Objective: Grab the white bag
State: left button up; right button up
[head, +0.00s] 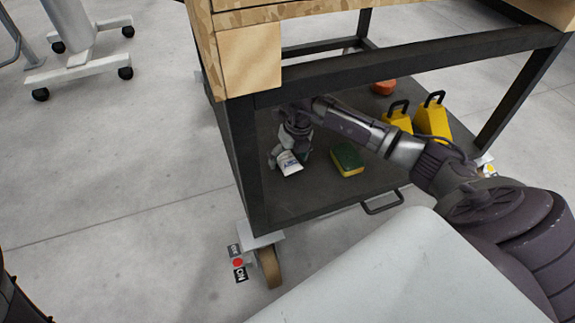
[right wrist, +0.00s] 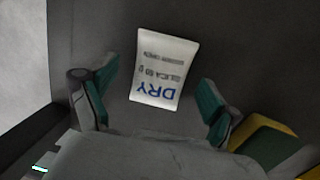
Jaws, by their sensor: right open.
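The white bag (head: 288,163) lies on the dark lower shelf of the cart in the head view, near the shelf's left side. In the right wrist view the bag (right wrist: 164,68) shows blue and grey print, with the word DRY readable. My right gripper (head: 290,150) is right by the bag at the end of my arm, which reaches in under the table top. In the right wrist view its two teal-padded fingers (right wrist: 158,92) are spread wide and empty, with the bag between and just beyond them. My left gripper is not in view.
A yellow and green sponge (head: 347,158) lies just right of the bag and also shows near the right finger (right wrist: 268,142). The cart's dark frame post (head: 246,165) stands at left.

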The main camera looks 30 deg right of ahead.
jog(key=shift+c, duration=0.3)
jog(key=c, duration=1.2)
jog(key=shift+r, duration=0.1)
